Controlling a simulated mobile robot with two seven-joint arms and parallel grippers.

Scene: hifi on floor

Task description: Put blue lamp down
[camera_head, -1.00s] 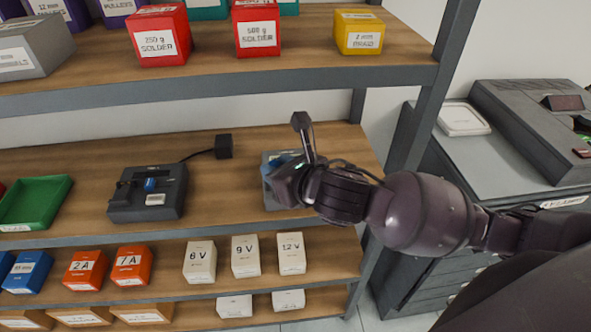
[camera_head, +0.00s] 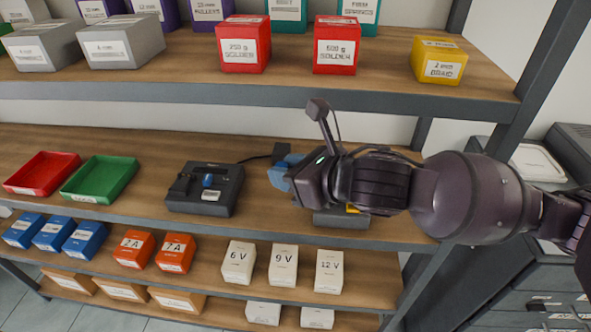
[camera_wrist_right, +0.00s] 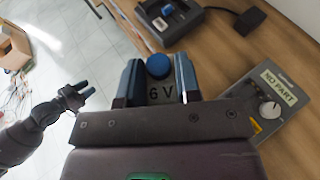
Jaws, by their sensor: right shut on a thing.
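The blue lamp (camera_wrist_right: 158,67) has a round blue top and a grey body marked 6 V. It sits between the fingers of my right gripper (camera_wrist_right: 159,82), which is shut on it. In the head view my right gripper (camera_head: 280,174) is over the middle shelf (camera_head: 262,222), right of a black device; the lamp is not clearly visible there. I cannot tell whether the lamp touches the shelf. My left gripper (camera_wrist_right: 84,90) shows small in the right wrist view, fingers apart and empty, above the floor.
The black device (camera_head: 188,199) with a blue part stands left of my right gripper. Green (camera_head: 100,179) and red (camera_head: 42,172) trays are farther left. The upper shelf (camera_head: 250,95) overhangs.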

